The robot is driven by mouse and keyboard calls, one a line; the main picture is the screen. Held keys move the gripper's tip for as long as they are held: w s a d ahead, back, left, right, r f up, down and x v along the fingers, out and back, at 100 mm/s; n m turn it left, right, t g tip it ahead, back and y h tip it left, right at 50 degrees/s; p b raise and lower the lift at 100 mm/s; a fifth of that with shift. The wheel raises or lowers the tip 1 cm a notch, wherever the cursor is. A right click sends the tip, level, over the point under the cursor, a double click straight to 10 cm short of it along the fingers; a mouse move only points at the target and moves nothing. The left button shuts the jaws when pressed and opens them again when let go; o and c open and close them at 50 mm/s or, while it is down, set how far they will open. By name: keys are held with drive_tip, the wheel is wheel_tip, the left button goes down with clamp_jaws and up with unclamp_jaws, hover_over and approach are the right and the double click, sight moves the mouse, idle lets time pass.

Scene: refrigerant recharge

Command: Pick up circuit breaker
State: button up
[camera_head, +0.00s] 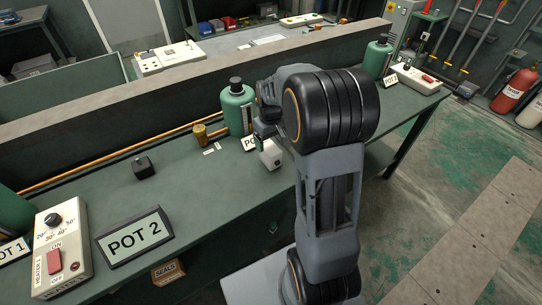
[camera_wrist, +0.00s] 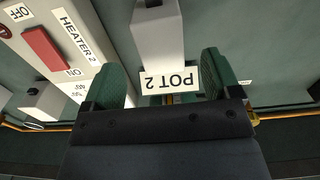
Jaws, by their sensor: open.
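A small pale block (camera_head: 271,155) with a dark top, which may be the circuit breaker, is on the green bench just below my gripper (camera_head: 264,134). My own arm hides part of the bench behind the gripper.
A green bottle (camera_head: 237,107) and a brass fitting (camera_head: 200,134) stand close behind my gripper. A small black box (camera_head: 142,168) sits to the left. Further left are a POT 2 sign (camera_head: 135,240) and a heater box (camera_head: 62,248). The bench between is mostly clear.

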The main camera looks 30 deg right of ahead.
sight(271, 148)
drive_tip(key=shift+f, duration=3.35)
drive_tip(key=shift+c, duration=0.3)
drive_tip(key=c, duration=1)
